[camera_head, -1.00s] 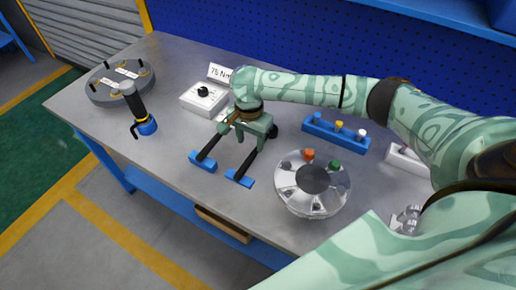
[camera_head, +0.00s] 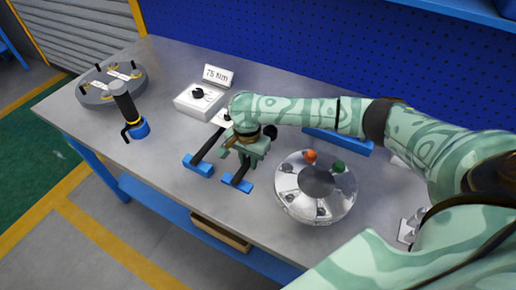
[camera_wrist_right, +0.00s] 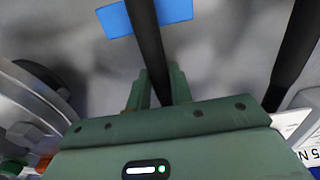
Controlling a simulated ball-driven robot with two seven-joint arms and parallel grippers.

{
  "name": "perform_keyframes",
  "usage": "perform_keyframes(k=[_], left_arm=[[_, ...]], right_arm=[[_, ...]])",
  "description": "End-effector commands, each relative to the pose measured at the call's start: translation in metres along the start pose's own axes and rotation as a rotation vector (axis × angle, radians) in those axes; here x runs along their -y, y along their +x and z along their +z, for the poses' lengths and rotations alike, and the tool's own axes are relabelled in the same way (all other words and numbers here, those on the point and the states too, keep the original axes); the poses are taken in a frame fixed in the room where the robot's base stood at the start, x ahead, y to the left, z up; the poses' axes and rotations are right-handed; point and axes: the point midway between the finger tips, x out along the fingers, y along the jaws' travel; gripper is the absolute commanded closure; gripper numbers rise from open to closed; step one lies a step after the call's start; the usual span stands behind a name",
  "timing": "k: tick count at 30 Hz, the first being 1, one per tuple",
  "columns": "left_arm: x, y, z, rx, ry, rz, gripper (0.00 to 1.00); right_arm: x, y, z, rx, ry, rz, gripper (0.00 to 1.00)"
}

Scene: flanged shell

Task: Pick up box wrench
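Two long black-handled tools lie side by side on blue rests; which one is the box wrench I cannot tell. The left tool (camera_head: 207,149) lies apart from my gripper and also shows at the right of the wrist view (camera_wrist_right: 294,55). The right tool (camera_wrist_right: 150,45) runs between the fingers of my right gripper (camera_wrist_right: 160,85), which sit close against both its sides. In the head view my right gripper (camera_head: 247,155) is low over this tool and hides its far end. The tool still lies over its blue rest (camera_head: 237,183). My left gripper is out of view.
A round metal flanged shell (camera_head: 295,205) with orange and green caps stands close right. A white controller box (camera_head: 190,104) with a 75 Nm sign (camera_head: 218,75) is behind left. A black-and-blue tool (camera_head: 138,128) and grey round plate (camera_head: 88,99) stand far left. The front-left bench is clear.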

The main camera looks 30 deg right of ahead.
Motion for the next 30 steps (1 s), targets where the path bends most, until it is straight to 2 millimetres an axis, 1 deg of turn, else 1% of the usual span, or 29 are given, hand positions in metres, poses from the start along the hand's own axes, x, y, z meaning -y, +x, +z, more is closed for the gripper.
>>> perform_keyframes(k=[11,14,16,19,20,26,27,30], left_arm=[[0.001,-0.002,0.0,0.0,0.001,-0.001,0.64],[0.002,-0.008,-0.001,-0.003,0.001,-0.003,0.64],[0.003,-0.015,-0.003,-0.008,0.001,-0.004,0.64],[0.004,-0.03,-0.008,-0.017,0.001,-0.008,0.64],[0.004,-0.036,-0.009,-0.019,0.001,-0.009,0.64],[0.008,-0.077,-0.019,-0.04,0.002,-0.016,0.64],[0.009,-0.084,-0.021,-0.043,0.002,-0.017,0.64],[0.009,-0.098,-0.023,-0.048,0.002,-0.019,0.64]], right_arm=[[0.0,-0.003,0.0,-0.001,0.0,0.0,1.0],[0.0,-0.011,-0.001,-0.001,0.001,-0.002,1.0],[0.0,-0.02,-0.001,-0.002,0.001,-0.002,1.0],[0.001,-0.041,-0.001,-0.003,0.001,-0.004,1.0],[-0.002,-0.047,0.004,-0.002,-0.002,-0.004,1.0],[-0.025,-0.099,0.039,-0.002,-0.004,-0.004,1.0],[-0.031,-0.107,0.048,-0.001,-0.005,-0.003,1.0],[-0.046,-0.115,0.072,0.0,-0.006,-0.002,1.0]])
